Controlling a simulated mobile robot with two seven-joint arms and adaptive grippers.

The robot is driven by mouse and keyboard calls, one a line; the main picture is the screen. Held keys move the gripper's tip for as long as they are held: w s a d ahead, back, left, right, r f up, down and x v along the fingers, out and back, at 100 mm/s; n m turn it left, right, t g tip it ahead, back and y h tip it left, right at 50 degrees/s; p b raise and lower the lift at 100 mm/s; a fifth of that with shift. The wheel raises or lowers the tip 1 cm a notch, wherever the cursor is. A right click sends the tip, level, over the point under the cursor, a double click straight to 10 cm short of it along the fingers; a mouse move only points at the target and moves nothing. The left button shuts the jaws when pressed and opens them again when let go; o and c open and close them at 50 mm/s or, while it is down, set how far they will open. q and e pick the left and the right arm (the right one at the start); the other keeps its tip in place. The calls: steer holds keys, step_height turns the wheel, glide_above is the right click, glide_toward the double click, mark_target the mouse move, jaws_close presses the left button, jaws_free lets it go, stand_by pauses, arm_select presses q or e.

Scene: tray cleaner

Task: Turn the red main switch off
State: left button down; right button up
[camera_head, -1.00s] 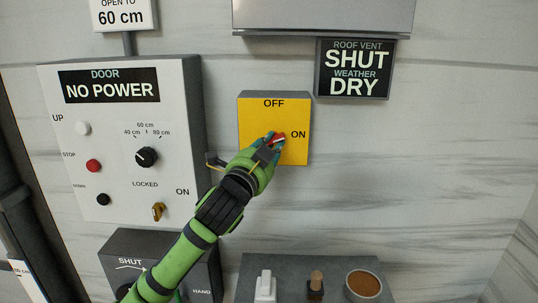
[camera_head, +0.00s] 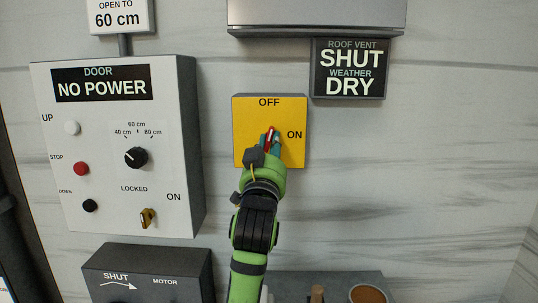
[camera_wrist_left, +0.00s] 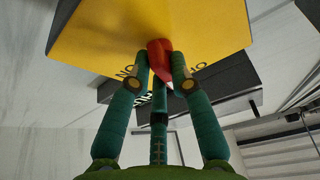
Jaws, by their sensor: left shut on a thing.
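The red main switch (camera_head: 270,133) sits on a yellow plate (camera_head: 290,152) marked OFF at the top and ON at the right. Its handle now stands nearly upright, its tip towards OFF. My left gripper (camera_head: 269,143) reaches it from below and is shut on the handle. In the left wrist view the red handle (camera_wrist_left: 158,55) lies between the green fingers (camera_wrist_left: 160,72). The fingers partly hide the switch's hub in the head view. My right gripper is not in view.
The door box (camera_head: 182,150) at the left reads NO POWER and has buttons, a knob and a key. A lower box (camera_head: 150,265) marked SHUT and MOTOR is below it. A sign (camera_head: 349,70) reads SHUT and DRY. Wall to the right is clear.

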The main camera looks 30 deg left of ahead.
arm_select(q)
steer(key=shift+s+d+r+n+g+y+b, duration=0.1)
steer(key=shift+r+n+g+y+b, duration=0.2)
steer(key=shift+n, duration=0.6)
steer(key=shift+r+n+y+b, duration=0.1)
steer(key=shift+n+y+b, duration=0.25)
steer(key=shift+n, duration=0.55)
steer(key=shift+r+y, duration=0.1)
steer(key=shift+y, duration=0.15)
steer(key=c, duration=1.1)
jaws_free()
steer(key=shift+c, duration=0.2)
steer(key=shift+f, duration=0.2)
steer(key=v, duration=0.7)
steer(key=shift+s, duration=0.2)
